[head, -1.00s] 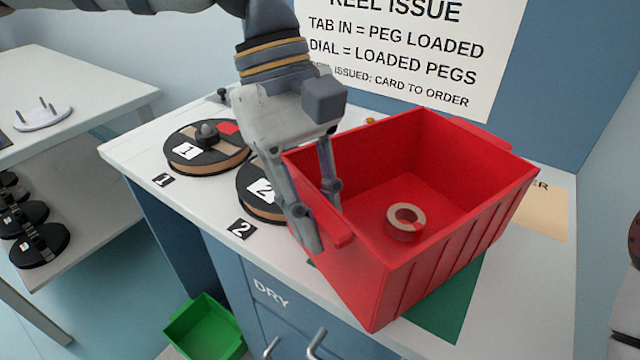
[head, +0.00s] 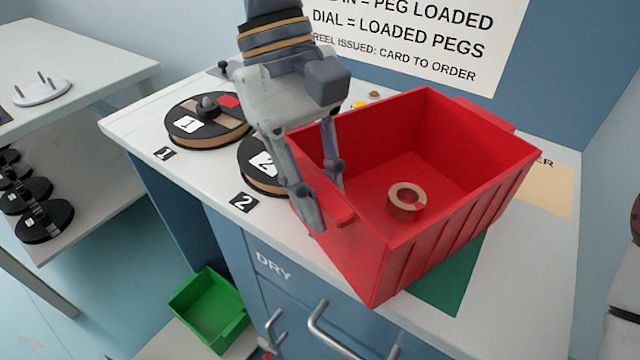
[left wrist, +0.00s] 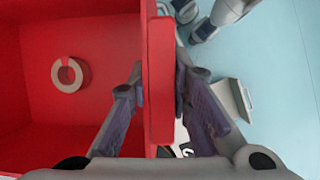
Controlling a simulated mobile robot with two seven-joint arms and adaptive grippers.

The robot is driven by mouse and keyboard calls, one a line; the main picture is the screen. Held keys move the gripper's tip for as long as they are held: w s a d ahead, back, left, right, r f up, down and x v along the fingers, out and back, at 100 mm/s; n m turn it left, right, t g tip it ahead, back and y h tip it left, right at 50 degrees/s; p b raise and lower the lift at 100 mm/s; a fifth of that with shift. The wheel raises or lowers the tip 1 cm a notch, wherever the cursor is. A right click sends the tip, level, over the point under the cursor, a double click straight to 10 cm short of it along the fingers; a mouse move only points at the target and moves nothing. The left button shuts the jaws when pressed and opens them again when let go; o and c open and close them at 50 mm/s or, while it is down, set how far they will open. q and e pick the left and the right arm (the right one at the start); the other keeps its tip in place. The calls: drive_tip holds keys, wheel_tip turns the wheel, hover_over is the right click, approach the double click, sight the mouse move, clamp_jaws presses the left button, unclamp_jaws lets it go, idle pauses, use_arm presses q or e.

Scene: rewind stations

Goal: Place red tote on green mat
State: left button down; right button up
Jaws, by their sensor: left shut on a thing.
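The red tote (head: 450,225) is at the right side of the counter, over the green mat (head: 455,278), of which only a part shows in front of and under it. It holds a small ring-shaped roll (head: 406,201). My left gripper (head: 328,212) is shut on the tote's left rim; in the left wrist view the fingers (left wrist: 160,95) straddle the red rim (left wrist: 161,80). The tote looks slightly tilted, and I cannot tell whether its base touches the mat. My right gripper is not in view.
Reels marked 1 (head: 205,122) and 2 (head: 258,168) sit on the counter (head: 140,128) left of the tote. A green bin (head: 208,310) stands low beside the cabinet. A side table (head: 70,90) with a pegged plate is at the left. The wall with a sign (head: 410,40) is behind.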

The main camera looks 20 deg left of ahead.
use_arm(q)
drive_tip(key=c, duration=1.4)
unclamp_jaws()
